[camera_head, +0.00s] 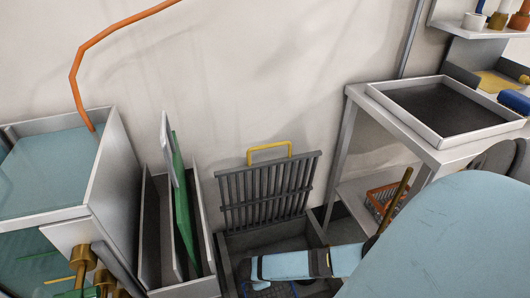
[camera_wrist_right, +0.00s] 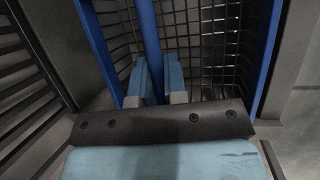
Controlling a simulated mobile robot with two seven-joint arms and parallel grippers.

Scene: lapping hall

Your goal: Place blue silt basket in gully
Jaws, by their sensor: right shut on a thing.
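The blue silt basket (camera_wrist_right: 262,60) fills the upper middle of the right wrist view, with blue bars and dark mesh walls. My right gripper (camera_wrist_right: 152,75) is shut on its upright blue bar. In the head view my right arm reaches in from the right over the gully (camera_head: 262,240), a dark rectangular opening in the floor. A small part of the basket (camera_head: 282,291) shows below the arm at the bottom edge. The basket is at the gully opening; how deep it sits I cannot tell. My left gripper is out of view.
A dark grate with a yellow handle (camera_head: 268,190) stands upright behind the gully. A narrow bin with upright panels (camera_head: 205,245) is to its left. A table with a tray (camera_head: 445,140) stands right, an orange basket (camera_head: 382,198) on its lower shelf.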

